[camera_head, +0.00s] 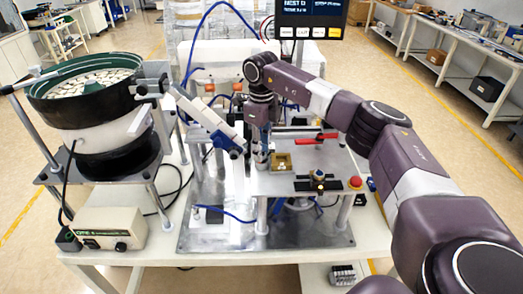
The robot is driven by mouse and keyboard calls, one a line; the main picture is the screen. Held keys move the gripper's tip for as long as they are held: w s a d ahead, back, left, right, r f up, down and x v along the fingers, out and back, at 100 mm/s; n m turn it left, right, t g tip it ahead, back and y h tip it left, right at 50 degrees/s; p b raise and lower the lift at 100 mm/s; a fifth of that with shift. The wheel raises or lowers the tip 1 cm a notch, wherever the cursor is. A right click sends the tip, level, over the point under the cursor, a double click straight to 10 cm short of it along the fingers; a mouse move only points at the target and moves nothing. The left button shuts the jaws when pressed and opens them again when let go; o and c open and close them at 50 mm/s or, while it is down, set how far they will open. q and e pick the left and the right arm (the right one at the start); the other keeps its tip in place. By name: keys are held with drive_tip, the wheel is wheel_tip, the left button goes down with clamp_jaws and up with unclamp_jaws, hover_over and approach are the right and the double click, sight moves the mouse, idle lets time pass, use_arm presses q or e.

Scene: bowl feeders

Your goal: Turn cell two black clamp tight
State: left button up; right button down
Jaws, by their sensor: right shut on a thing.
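My right gripper (260,160) points down at the left edge of the raised plate (290,184) of the cell. It is shut on a small part there, mostly hidden by the fingers, and I cannot tell whether that part is the black clamp. A black bar-shaped fitting (304,185) with a brass-coloured middle lies on the plate's front right, apart from the gripper. A red-handled clamp (326,137) sits behind it. A small brass-coloured square block (281,162) is just right of the fingers. My left gripper is not in view.
A green-topped bowl feeder (80,100) stands on the left, with a beige control box (108,228) before it. A slanted white-and-blue chute (205,115) runs close to the gripper's left. A red button (355,183) is at the plate's right. A screen (309,18) stands behind.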

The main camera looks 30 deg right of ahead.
drive_tip(key=m, duration=0.4)
drive_tip(key=shift+r+m, duration=0.1)
drive_tip(key=shift+m, duration=0.2)
drive_tip(key=m, duration=0.4)
drive_tip(key=shift+w, duration=0.1)
idle(0.4)
drive_tip(key=c, duration=1.7)
unclamp_jaws()
drive_tip(key=shift+o, duration=0.2)
wheel_tip(320, 180, up, 12)
